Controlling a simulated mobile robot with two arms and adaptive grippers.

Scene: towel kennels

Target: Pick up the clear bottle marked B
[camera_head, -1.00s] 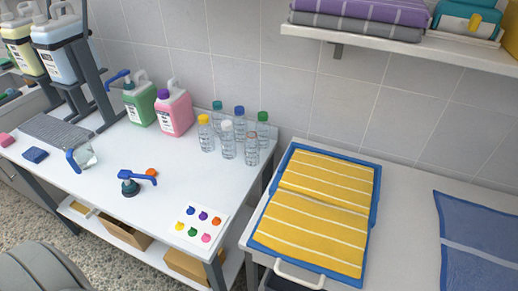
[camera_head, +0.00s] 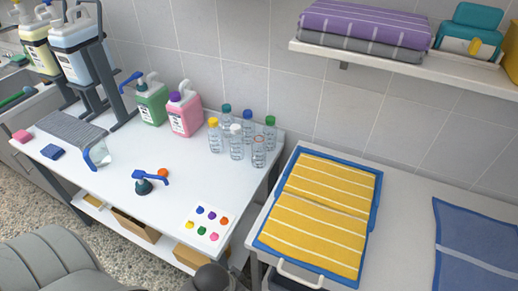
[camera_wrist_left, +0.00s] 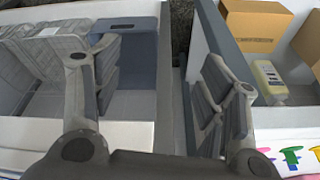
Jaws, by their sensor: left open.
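Several clear bottles (camera_head: 236,145) stand upright close together at the back right of the white table (camera_head: 115,185). Their caps are yellow, teal, white, blue and green; the front right one (camera_head: 258,153) has a pale or missing cap. Their labels are too small to read, so I cannot tell which is marked B. In the left wrist view my left gripper (camera_wrist_left: 163,70) is open and empty, with its two fingers spread over a gap beside a table edge. No clear bottle shows between them. My right gripper is not in view.
Green (camera_head: 151,102) and pink (camera_head: 184,114) jugs stand left of the bottles. A pump head (camera_head: 144,185) and colour-spot card (camera_head: 207,223) lie in front. A yellow towel (camera_head: 318,218) lies right, beyond a gap. A cardboard box (camera_wrist_left: 257,27) shows in the wrist view.

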